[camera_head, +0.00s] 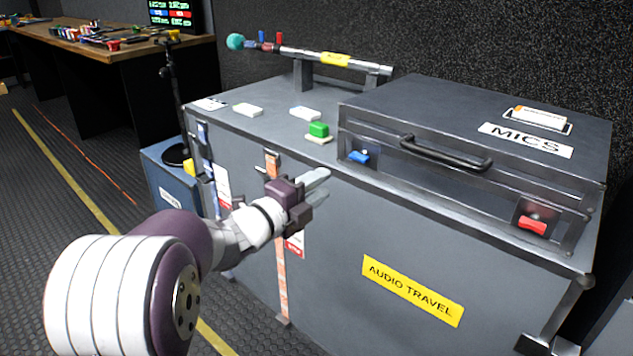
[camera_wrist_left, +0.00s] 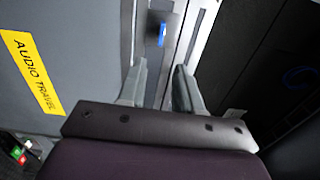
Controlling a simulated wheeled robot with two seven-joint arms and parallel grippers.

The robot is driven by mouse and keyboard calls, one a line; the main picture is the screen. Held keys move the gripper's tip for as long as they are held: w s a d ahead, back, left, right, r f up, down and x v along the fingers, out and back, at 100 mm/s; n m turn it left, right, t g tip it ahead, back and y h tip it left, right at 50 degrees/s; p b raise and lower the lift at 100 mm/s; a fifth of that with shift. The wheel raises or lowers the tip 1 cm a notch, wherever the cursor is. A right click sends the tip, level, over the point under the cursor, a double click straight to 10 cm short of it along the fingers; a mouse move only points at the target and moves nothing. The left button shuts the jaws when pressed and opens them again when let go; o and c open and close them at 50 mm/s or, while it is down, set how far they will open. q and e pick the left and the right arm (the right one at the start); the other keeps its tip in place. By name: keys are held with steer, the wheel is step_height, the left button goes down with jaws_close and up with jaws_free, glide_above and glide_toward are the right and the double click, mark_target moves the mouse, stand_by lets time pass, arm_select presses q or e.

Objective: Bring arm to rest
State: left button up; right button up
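My left gripper (camera_head: 318,184) is in front of the grey flight case (camera_head: 350,240), with its fingers pointing right in the head view. In the left wrist view its two pale grey fingers (camera_wrist_left: 160,88) are apart with nothing between them. My left arm comes in from the lower left. My right arm and gripper are not in view.
The flight case, with a yellow AUDIO TRAVEL label (camera_head: 412,290), carries a smaller MICS case (camera_head: 470,110), a green block (camera_head: 318,129) and white cards. A boom pole (camera_head: 335,60) lies across a stand. A blue box (camera_head: 165,185) stands left; floor is open farther left.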

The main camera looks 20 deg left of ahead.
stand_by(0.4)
arm_select(q)
steer(key=s+a+f+n+g+y, duration=0.3)
steer(key=s+f+n+g+y, duration=0.1)
steer(key=f+n, duration=0.45)
steer(key=s+a+f+n+g+y, duration=0.4)
steer(key=f+n, duration=0.3)
steer(key=n, duration=0.2)
steer(key=s+d+f+n+g+h+p, duration=0.1)
steer(key=s+d+f+n+g, duration=0.1)
steer(key=s+d+g, duration=0.45)
steer(key=s+d+f+n+g+h+p, duration=0.1)
steer(key=s+d+f+n+p, duration=0.2)
steer(key=s, duration=0.6)
step_height(320, 180, up, 38)
steer(key=d+p, duration=0.1)
steer(key=p, duration=3.5)
steer(key=shift+w+d+r+p, duration=0.25)
steer(key=shift+w+d+p, duration=0.05)
steer(key=shift+w+p, duration=0.1)
steer(key=shift+m, duration=0.25)
